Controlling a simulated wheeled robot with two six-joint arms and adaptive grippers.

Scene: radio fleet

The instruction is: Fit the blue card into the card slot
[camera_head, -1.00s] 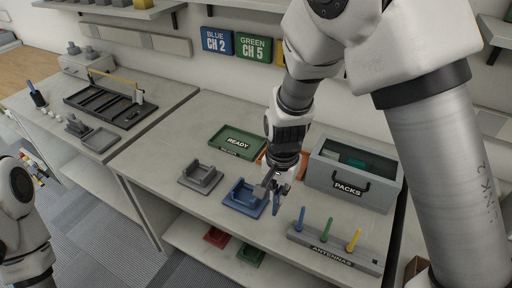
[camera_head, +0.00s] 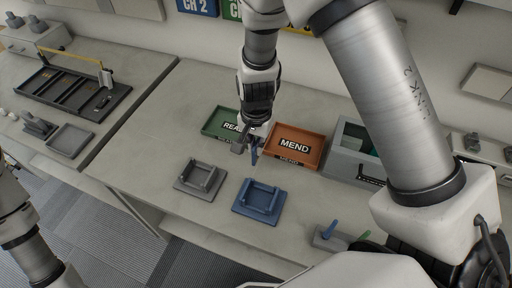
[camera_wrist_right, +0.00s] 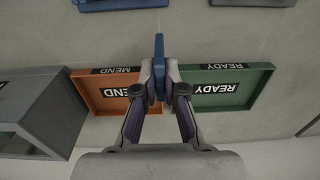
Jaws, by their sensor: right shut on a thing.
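My right gripper (camera_head: 249,146) is shut on a thin blue card (camera_head: 254,157). It holds the card over the back of the middle table, in front of the gap between the green and orange trays. In the wrist view the card (camera_wrist_right: 159,62) stands edge-on between the fingertips (camera_wrist_right: 159,88) and sticks out past them. A blue cradle (camera_head: 247,209) and a grey cradle (camera_head: 187,187) lie on the table nearer the front, apart from the card. I cannot tell which part is the card slot. My left arm shows at the left edge; its gripper is out of view.
The green READY tray (camera_head: 209,131) and orange MEND tray (camera_head: 316,165) stand at the back. A grey packs box (camera_head: 345,165) is right of them. An antenna rack (camera_head: 325,243) is at the front right. A black slotted tray (camera_head: 110,104) lies on the left table.

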